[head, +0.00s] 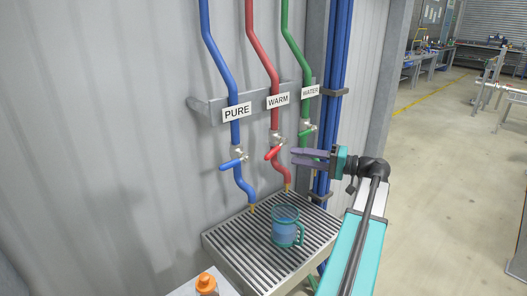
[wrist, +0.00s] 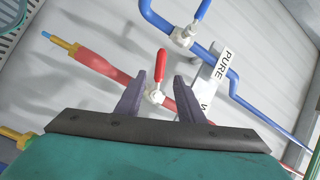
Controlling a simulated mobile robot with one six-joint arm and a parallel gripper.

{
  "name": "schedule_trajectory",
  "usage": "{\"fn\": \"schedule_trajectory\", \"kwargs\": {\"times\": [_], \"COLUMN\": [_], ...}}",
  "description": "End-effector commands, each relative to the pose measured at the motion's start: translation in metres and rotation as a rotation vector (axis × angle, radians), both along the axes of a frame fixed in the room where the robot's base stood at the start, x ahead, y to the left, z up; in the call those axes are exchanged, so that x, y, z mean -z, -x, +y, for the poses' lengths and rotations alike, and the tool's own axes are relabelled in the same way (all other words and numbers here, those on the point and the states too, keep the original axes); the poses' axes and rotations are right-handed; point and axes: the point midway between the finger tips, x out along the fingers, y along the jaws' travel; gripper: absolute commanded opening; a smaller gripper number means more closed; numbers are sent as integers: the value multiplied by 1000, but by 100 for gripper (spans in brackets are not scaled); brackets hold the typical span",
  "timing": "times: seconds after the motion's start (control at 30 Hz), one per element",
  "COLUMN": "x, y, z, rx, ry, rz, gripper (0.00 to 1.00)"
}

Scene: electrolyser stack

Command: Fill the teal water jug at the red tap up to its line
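The teal see-through water jug (head: 287,226) stands upright on the slatted drip tray, below the red spout (head: 287,187). Bluish content shows inside it; I cannot make out its line or the exact level. The red tap lever (head: 273,152) sits under the WARM sign and slants across its pipe. My gripper (head: 293,157) is open and empty, just right of the lever. In the wrist view the lever (wrist: 160,66) shows beyond and between the parted fingers (wrist: 157,97). A short light-blue bit (wrist: 46,35) shows at the spout's tip; I cannot tell whether it is water.
The blue PURE tap (head: 232,163) is left of the red one, and the green WATER tap (head: 306,130) is close behind my gripper to the right. The drip tray (head: 222,243) has room left of the jug. An orange-capped bottle (head: 206,283) stands at the front.

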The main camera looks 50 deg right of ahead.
Motion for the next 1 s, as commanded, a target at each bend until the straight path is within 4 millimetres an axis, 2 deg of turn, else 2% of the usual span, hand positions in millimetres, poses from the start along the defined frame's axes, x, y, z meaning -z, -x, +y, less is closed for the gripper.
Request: {"fn": "schedule_trajectory", "kwargs": {"times": [0.27, 0.8, 1.0], "x": [-1, -2, -1], "y": [-25, -92, -111], "z": [12, 43, 51], "rx": [-2, -1, 0], "ry": [-1, -1, -1], "rz": [1, 1, 1], "gripper": [35, 35, 35]}}
